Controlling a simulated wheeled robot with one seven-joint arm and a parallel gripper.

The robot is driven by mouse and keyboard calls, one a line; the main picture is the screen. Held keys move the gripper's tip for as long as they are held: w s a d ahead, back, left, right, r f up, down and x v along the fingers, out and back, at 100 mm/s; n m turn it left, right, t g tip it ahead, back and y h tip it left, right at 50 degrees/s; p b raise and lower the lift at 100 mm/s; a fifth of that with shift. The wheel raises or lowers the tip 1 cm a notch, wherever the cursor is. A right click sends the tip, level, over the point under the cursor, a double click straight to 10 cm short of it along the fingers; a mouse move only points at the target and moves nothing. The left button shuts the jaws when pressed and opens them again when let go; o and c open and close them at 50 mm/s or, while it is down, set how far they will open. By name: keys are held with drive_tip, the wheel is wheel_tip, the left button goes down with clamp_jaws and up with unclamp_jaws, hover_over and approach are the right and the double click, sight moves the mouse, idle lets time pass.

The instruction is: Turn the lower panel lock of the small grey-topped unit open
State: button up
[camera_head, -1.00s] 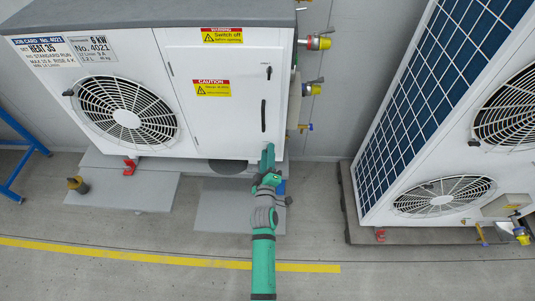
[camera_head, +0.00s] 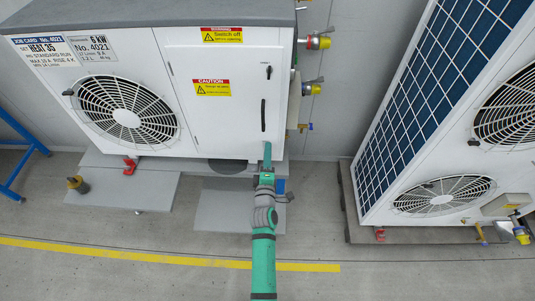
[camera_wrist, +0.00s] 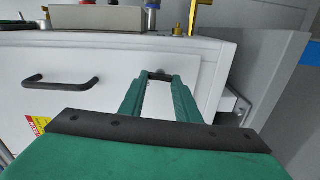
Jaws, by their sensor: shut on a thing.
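The small grey-topped unit (camera_head: 220,110) stands at the left in the head view, its white service panel (camera_head: 215,125) facing me. My gripper (camera_head: 267,146) is at the panel's lower right corner and covers the lower lock there. In the wrist view, my gripper's green fingers (camera_wrist: 160,78) are shut on the dark lower panel lock (camera_wrist: 159,75), against the white panel. Little of the lock shows between the fingertips, and I cannot tell its exact angle. The upper panel lock (camera_head: 268,72) is a small dark piece, upright, above the black handle (camera_head: 263,115).
The black handle also shows in the wrist view (camera_wrist: 61,80). A taller unit with a blue panel (camera_head: 445,80) stands at the right on a pallet. Grey slabs (camera_head: 225,205) lie on the floor in front.

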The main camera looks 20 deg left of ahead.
drive_tip(key=o, duration=1)
drive_tip(key=shift+o, duration=0.2)
drive_tip(key=v, duration=1)
drive_tip(key=shift+s, duration=0.4)
drive_tip(key=shift+d, duration=0.1)
